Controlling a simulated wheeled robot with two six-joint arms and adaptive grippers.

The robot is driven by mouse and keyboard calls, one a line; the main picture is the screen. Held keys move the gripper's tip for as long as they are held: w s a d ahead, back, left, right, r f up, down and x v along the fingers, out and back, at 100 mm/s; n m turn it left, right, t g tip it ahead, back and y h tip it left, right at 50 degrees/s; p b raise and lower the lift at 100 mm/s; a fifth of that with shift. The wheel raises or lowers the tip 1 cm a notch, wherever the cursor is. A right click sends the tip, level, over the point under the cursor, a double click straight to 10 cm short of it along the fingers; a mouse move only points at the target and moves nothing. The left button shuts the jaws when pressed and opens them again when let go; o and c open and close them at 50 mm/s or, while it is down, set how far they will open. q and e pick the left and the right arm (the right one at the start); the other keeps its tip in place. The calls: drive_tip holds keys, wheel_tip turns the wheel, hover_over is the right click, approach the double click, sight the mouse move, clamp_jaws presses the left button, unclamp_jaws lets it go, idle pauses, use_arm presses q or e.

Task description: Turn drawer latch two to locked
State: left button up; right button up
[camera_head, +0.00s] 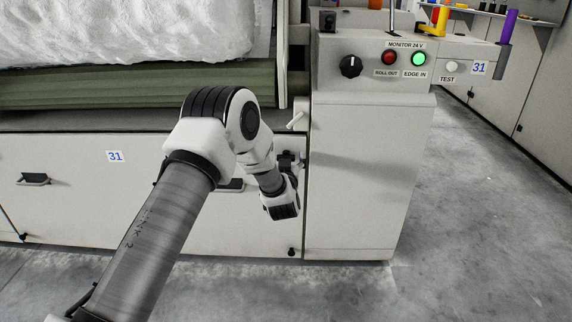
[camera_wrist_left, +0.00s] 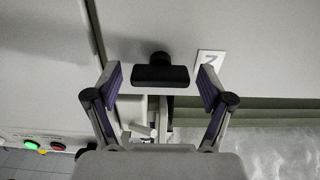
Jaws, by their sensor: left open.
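Drawer latch two shows in the left wrist view as a black bar handle (camera_wrist_left: 160,76) on a short round stub, beside a white plate with the number 2 (camera_wrist_left: 210,64). The bar lies crosswise in that view. My left gripper (camera_wrist_left: 160,80) is open, with one finger on each side of the latch; neither finger clearly touches it. In the head view my left gripper (camera_head: 288,165) is at the right end of the pale drawer front (camera_head: 80,200), and the latch cannot be made out there. My right gripper is not in view.
A white lever (camera_head: 295,120) sticks out just above the gripper. A control cabinet (camera_head: 365,180) with a black knob (camera_head: 350,66), a red lamp (camera_head: 389,58) and a lit green lamp (camera_head: 418,59) stands right of the drawer. Open floor (camera_head: 480,220) lies further right.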

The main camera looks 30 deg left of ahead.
use_arm(q)
drive_tip(key=shift+w+a, duration=0.1)
drive_tip(key=shift+w, duration=0.05)
drive_tip(key=c, duration=1.2)
drive_tip(key=shift+o, duration=0.2)
drive_tip(key=shift+n, duration=0.3)
drive_tip(key=n+p, duration=0.1)
drive_tip(key=n, duration=0.7)
drive_tip(key=shift+a+f, duration=0.1)
drive_tip(key=shift+a, duration=0.05)
drive_tip(key=n, duration=0.4)
drive_tip(key=shift+f+n, duration=0.1)
drive_tip(key=shift+n, duration=0.2)
drive_tip(key=n+b, duration=0.1)
drive_tip(key=n, duration=0.3)
drive_tip(key=shift+n, duration=0.3)
